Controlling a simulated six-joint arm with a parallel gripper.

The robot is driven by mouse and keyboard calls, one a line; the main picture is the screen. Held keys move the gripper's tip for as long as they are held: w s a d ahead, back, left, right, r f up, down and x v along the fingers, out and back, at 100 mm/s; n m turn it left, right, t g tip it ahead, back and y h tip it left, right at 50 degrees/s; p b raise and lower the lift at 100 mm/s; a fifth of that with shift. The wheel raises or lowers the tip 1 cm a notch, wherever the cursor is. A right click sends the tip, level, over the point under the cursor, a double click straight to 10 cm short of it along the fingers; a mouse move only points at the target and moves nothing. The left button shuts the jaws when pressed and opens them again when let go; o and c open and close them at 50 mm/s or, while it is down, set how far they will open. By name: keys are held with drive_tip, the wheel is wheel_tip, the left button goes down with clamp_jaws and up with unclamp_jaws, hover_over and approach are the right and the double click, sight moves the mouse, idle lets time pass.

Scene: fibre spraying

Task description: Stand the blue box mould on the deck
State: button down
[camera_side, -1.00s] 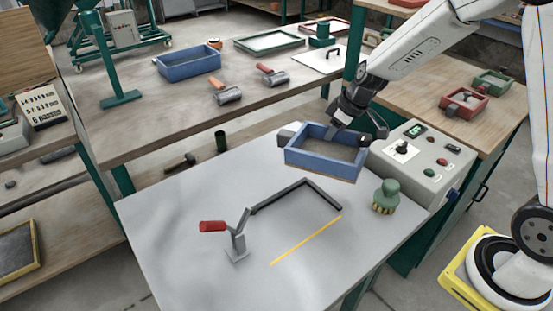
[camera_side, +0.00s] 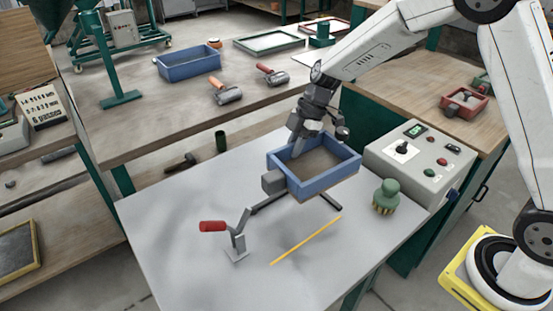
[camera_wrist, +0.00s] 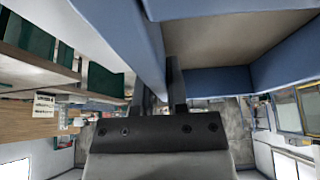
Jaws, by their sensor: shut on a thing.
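The blue box mould (camera_side: 312,166) is an open frame with a grey-brown inside, held above the white deck (camera_side: 175,215) in the side view. My gripper (camera_side: 299,148) is shut on its back left wall. In the wrist view the mould's blue wall (camera_wrist: 130,35) runs between the fingers (camera_wrist: 158,85). A black angle stop (camera_side: 264,200) lies on the deck, partly hidden below the mould. A yellow line (camera_side: 306,240) is in front of it. A red-handled toggle clamp (camera_side: 236,238) stands to the left. Whether the mould touches the stop is not clear.
A green-topped brush (camera_side: 386,197) stands on the deck to the right, close to the mould. A grey control box (camera_side: 420,165) is at the right edge. Another blue mould (camera_side: 188,64) and rollers (camera_side: 228,95) lie on the back bench. The deck's front left is clear.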

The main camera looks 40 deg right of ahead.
drive_tip(key=shift+a+n, duration=0.35)
drive_tip(key=shift+n, duration=0.05)
drive_tip(key=shift+f, duration=0.15)
drive_tip(key=shift+f, duration=5.15)
drive_tip(key=shift+a+f, duration=0.1)
drive_tip(key=shift+a, duration=1.75)
drive_tip(key=shift+f, duration=0.8)
drive_tip(key=shift+f, duration=0.25)
drive_tip(key=c, duration=0.6)
unclamp_jaws()
drive_tip(key=shift+o, duration=0.2)
drive_tip(key=shift+d, duration=0.1)
